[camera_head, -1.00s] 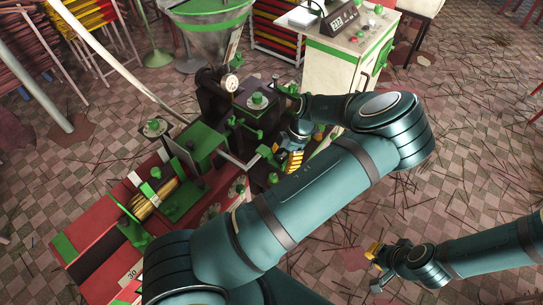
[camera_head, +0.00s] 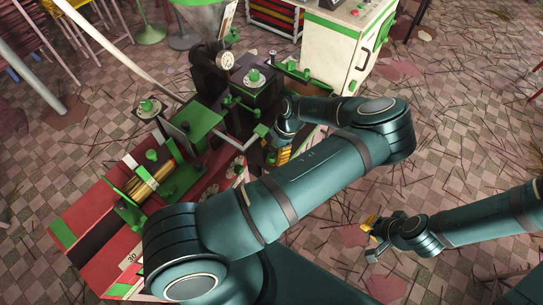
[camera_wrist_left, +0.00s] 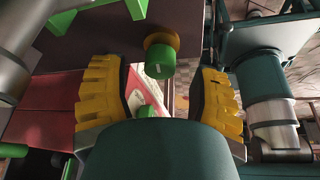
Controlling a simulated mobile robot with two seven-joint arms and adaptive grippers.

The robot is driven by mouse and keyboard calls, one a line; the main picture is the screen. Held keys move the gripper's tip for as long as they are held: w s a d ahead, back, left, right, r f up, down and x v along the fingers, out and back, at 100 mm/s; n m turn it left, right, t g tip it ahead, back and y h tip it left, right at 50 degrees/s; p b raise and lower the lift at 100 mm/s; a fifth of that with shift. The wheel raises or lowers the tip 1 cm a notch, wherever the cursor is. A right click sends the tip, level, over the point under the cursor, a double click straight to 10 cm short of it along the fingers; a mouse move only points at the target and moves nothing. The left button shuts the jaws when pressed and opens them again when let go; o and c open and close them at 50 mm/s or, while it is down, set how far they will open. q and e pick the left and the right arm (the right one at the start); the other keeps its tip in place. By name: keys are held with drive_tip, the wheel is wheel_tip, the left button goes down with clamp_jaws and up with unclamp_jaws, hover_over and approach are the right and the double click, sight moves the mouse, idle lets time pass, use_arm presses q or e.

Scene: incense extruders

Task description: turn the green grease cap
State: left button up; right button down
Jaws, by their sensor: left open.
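In the left wrist view, a short green cap (camera_wrist_left: 160,60) with a brass collar stands out from a dark machine face. My left gripper (camera_wrist_left: 165,100) is open, its yellow ribbed fingers set wide apart on either side below the cap. The cap is just ahead of the gap, and neither finger touches it. In the head view, my left gripper (camera_head: 281,155) is low beside the machine's right side, partly hidden by my arm; I cannot tell the cap apart there. My right gripper (camera_head: 373,240) is open and empty over the floor at the lower right.
The red and green extruder (camera_head: 85,220) carries several other green knobs, one on a pale disc (camera_head: 254,76). A pressure gauge (camera_head: 226,60) stands on it. A white and green cabinet (camera_head: 342,45) stands behind. The tiled floor at right is clear except for scattered sticks.

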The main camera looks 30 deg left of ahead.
use_arm(q)
drive_tip(key=shift+x, duration=1)
clamp_jaws()
